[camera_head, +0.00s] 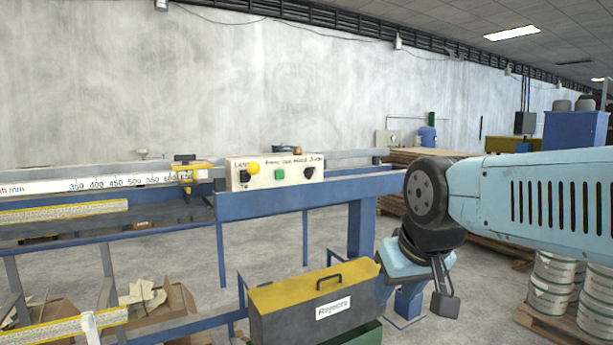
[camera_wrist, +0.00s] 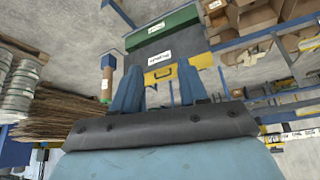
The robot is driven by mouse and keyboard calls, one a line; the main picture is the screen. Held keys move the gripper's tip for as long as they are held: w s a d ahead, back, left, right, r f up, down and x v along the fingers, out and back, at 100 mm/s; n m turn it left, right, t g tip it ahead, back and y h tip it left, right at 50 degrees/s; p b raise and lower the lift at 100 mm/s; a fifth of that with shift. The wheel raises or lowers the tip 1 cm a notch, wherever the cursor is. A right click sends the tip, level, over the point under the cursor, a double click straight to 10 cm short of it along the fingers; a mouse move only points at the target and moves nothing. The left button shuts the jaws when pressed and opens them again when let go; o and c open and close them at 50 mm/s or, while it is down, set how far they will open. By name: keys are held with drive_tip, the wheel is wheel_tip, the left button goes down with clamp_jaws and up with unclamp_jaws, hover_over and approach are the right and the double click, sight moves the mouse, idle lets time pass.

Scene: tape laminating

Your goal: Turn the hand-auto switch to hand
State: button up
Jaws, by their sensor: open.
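The hand-auto switch (camera_head: 309,173) is a black knob at the right end of a cream control panel (camera_head: 265,180) in the head view. The lettering above it is small, and I cannot tell surely which way the knob points. My gripper (camera_wrist: 156,88) shows its two blue fingers apart with nothing between them in the wrist view. In the head view my arm comes in from the right, and the gripper hangs low, right of and below the panel, well apart from the switch. I cannot make out the switch in the wrist view.
The panel also carries a green button (camera_head: 279,175), a yellow button (camera_head: 253,167) and another black knob (camera_head: 244,177). A blue frame (camera_head: 330,190) runs below it. A grey-and-yellow Rejects box (camera_head: 315,308) stands below, near my gripper. Stacked boards lie behind my arm.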

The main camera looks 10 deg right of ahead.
drive_tip(key=o, duration=0.3)
drive_tip(key=shift+w+a+r, duration=0.1)
drive_tip(key=shift+w, duration=0.3)
drive_tip(key=o, duration=0.4)
drive_tip(key=shift+m+h, duration=0.5)
drive_tip(key=shift+m, duration=0.3)
drive_tip(key=w, duration=0.4)
drive_tip(key=w+a, duration=0.1)
drive_tip(key=w, duration=0.1)
drive_tip(key=shift+w, duration=0.35)
drive_tip(key=w+a+f+m+t+y, duration=0.1)
drive_tip(key=w+a+f+m, duration=0.15)
drive_tip(key=w, duration=0.55)
drive_tip(key=w+a+f+m, duration=0.1)
drive_tip(key=w+f, duration=0.2)
drive_tip(key=w, duration=0.5)
drive_tip(key=w+a+f+m+t+y, duration=0.1)
drive_tip(key=w+a+f, duration=0.15)
drive_tip(key=w, duration=0.55)
drive_tip(key=m+t+y, duration=0.5)
drive_tip(key=m+t, duration=0.5)
drive_tip(key=m, duration=0.5)
approach(312, 174)
drive_tip(key=shift+x, duration=4.4)
drive_tip(key=shift+r, duration=0.15)
